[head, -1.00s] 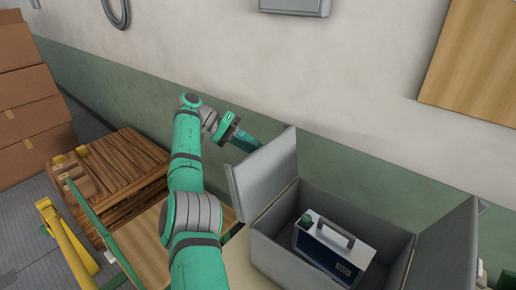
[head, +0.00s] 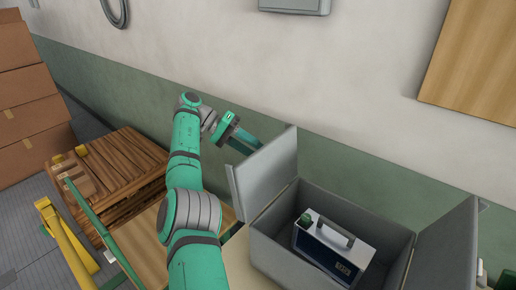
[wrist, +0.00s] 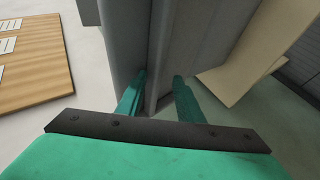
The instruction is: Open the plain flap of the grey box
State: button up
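The grey box (head: 278,252) stands open at the lower right of the head view. Its left flap (head: 268,172) stands up, leaning outward. Its right flap (head: 446,252) also stands up. I cannot tell which is the plain one. My gripper (head: 249,142) is just behind the left flap's upper edge, its fingertips partly hidden by it. In the wrist view, the two green fingers (wrist: 158,80) are apart, with grey panel surfaces (wrist: 175,45) beyond and between them. I cannot tell whether they touch.
A white and dark-blue case (head: 335,248) with a handle sits inside the box. The green and white wall (head: 340,120) runs close behind. Wooden pallets (head: 125,170) and stacked cartons (head: 30,100) stand at the left, with a yellow frame (head: 65,245) in front.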

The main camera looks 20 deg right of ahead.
jog(key=s+r, duration=0.1)
jog(key=r, duration=0.1)
jog(key=s+a+r, duration=0.1)
jog(key=s+r, duration=0.1)
jog(key=r, duration=0.1)
jog(key=s+r, duration=0.2)
jog(key=shift+a+r, duration=0.15)
jog(key=shift+a, duration=0.1)
jog(key=s+a+r, duration=0.2)
jog(key=s+r, duration=0.2)
jog(key=s, duration=0.4)
jog(key=shift+s+a, duration=0.15)
jog(key=shift+a, duration=0.2)
